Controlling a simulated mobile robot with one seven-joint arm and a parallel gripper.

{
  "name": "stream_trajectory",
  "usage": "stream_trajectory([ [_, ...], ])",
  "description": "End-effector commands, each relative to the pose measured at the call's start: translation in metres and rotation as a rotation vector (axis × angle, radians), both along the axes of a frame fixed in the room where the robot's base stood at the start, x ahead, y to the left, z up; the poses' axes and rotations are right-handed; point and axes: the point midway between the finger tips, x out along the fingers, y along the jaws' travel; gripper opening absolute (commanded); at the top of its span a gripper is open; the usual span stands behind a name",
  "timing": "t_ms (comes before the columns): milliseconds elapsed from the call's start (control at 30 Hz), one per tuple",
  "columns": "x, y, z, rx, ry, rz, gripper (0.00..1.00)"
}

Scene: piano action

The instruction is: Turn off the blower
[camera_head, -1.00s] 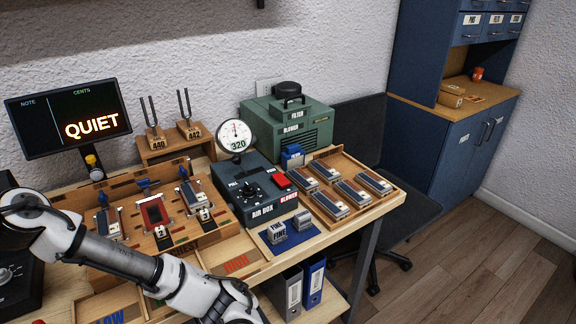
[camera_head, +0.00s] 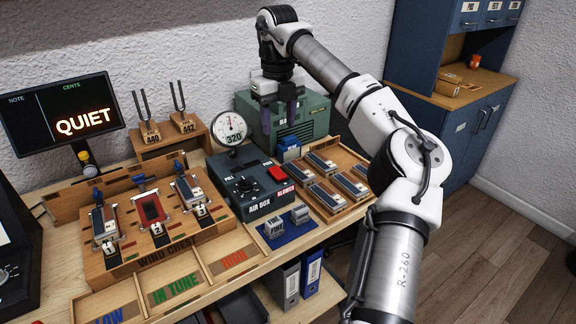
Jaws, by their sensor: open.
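The green blower box (camera_head: 316,118) stands at the back of the bench, partly hidden behind my arm. The dark air box (camera_head: 243,186) is in front of it and to the left. A red switch (camera_head: 278,174) sits on the air box's right side, above a red "BLOWER" label (camera_head: 285,191). My gripper (camera_head: 278,122) is open and empty, with its fingers pointing down. In the picture it is above the red switch and overlaps the blower's front. It is apart from the switch.
A round gauge (camera_head: 229,130) reading 320 stands behind the air box. A wooden tray of reed blocks (camera_head: 350,200) is to the right, and a blue mat (camera_head: 270,239) with small blocks is in front. The wind chest (camera_head: 143,262) is at left. The display (camera_head: 62,113) reads QUIET.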

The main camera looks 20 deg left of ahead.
Motion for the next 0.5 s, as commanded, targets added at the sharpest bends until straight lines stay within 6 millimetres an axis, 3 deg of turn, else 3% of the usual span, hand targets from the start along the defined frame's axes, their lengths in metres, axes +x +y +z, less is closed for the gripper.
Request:
stream_trajectory([
  [167, 0.001, -0.002, -0.016, -0.007, 0.001, -0.004, 0.49],
  [500, -0.001, -0.001, -0.086, -0.002, 0.004, -0.001, 0.49],
])
